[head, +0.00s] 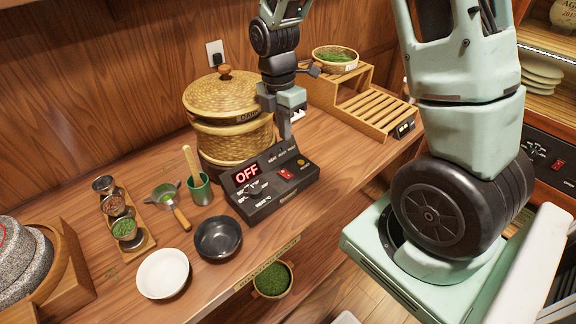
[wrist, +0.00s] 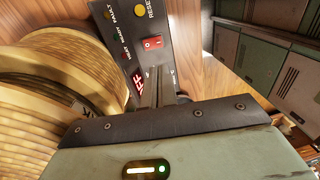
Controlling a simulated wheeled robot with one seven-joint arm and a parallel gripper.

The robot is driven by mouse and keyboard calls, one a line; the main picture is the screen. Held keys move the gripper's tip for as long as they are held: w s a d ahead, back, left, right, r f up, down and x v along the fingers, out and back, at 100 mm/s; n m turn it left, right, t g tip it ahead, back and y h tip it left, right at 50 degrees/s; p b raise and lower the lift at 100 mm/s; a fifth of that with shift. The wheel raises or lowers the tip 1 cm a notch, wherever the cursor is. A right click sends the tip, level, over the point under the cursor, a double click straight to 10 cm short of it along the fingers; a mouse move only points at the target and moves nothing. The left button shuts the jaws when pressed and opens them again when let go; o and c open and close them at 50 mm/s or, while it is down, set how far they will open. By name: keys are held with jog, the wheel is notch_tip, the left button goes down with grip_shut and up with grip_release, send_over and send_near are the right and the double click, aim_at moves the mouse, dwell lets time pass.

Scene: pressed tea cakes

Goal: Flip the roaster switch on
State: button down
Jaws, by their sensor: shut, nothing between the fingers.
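The roaster control box (head: 270,185) is black and sits on the wooden counter, in front of a woven basket roaster (head: 228,115). Its lit red display (head: 247,174) reads OFF. A red rocker switch (head: 286,174) is on its sloped top; it also shows in the wrist view (wrist: 152,42), beyond the fingertips. My gripper (head: 287,136) points down above the back of the box, behind the switch. In the wrist view its fingers (wrist: 154,80) are together and empty, apart from the switch in the picture. They partly hide the display there.
A dark bowl (head: 218,238), a white bowl (head: 162,274) and a green cup with a whisk (head: 199,188) stand left of the box. A slatted wooden stand (head: 372,110) is behind right. The counter right of the box is clear.

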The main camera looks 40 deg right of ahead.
aim_at(289, 176)
jog(key=f, duration=0.4)
jog(key=s+f+p, duration=0.1)
jog(key=f, duration=0.2)
jog(key=f+p, duration=0.1)
jog(key=f, duration=0.3)
jog(key=shift+s+f, duration=0.2)
jog(key=shift+f, duration=0.15)
jog(key=shift+s+f, duration=0.1)
jog(key=shift+f, duration=0.15)
jog(key=shift+r, duration=0.1)
